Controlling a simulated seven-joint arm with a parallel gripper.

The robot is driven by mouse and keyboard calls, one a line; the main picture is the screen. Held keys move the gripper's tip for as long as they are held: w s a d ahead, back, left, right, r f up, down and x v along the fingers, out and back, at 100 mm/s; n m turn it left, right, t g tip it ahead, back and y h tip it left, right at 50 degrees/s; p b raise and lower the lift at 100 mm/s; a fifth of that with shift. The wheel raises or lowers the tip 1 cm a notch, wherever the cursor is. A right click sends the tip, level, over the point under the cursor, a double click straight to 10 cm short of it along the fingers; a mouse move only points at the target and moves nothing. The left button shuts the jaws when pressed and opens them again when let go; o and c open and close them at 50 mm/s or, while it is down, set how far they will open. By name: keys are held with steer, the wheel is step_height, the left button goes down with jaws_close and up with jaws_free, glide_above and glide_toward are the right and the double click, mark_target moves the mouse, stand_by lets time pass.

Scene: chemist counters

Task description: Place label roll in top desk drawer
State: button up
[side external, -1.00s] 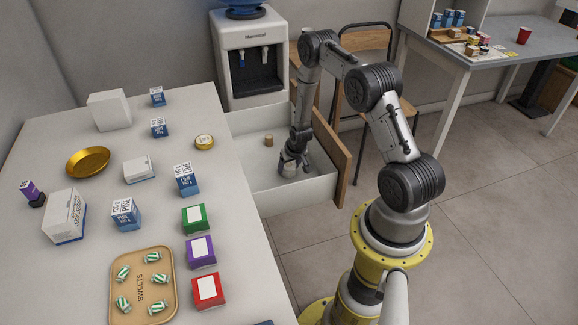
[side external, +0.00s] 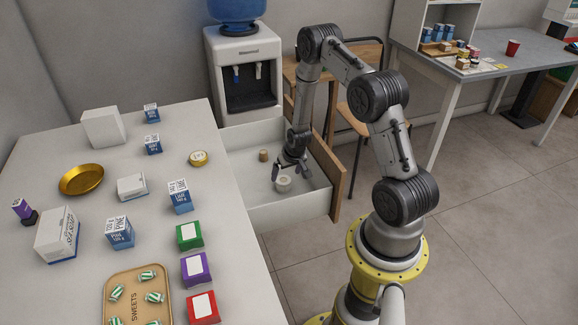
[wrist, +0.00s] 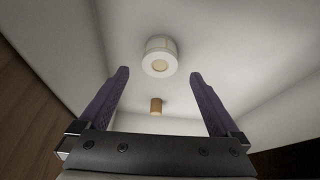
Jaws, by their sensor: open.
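The label roll (side external: 283,184) is a short white cylinder on the floor of the open, white-walled drawer (side external: 262,217). In the wrist view the label roll (wrist: 160,56) lies beyond the fingertips, centred between their lines, with its hollow core showing. My gripper (side external: 290,172) is inside the drawer just above the roll, open and empty. In the wrist view the gripper (wrist: 158,75) has both dark fingers spread wide, apart from the roll.
A small brown cylinder (side external: 263,155) stands in the drawer, also in the wrist view (wrist: 156,106). The drawer's wooden front (side external: 338,180) is at the right. The desk top (side external: 215,230) holds boxes, a gold bowl (side external: 81,179) and a sweets tray (side external: 112,290).

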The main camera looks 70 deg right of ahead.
steer(key=s+a+r+n+t, duration=0.1)
steer(key=a+r, duration=0.5)
steer(key=r, duration=0.4)
steer(key=a+r+n+y, duration=0.1)
steer(key=a+r+n, duration=0.1)
steer(key=a+r, duration=0.5)
steer(key=s+a+r+n+t, duration=0.1)
steer(key=a+r, duration=0.3)
steer(key=r, duration=0.8)
steer(key=s+a+r+n, duration=0.1)
steer(key=s+a+r, duration=0.2)
steer(key=s, duration=0.3)
steer(key=s+a+r+n+y, duration=0.1)
steer(key=s+a+r, duration=0.2)
steer(key=s, duration=0.3)
steer(key=s+a+r+n, duration=0.2)
steer(key=s+a, duration=0.2)
steer(key=s, duration=0.2)
steer(key=shift+a+r+y, duration=0.35)
steer(key=shift+r+y, duration=0.05)
steer(key=shift+w, duration=0.1)
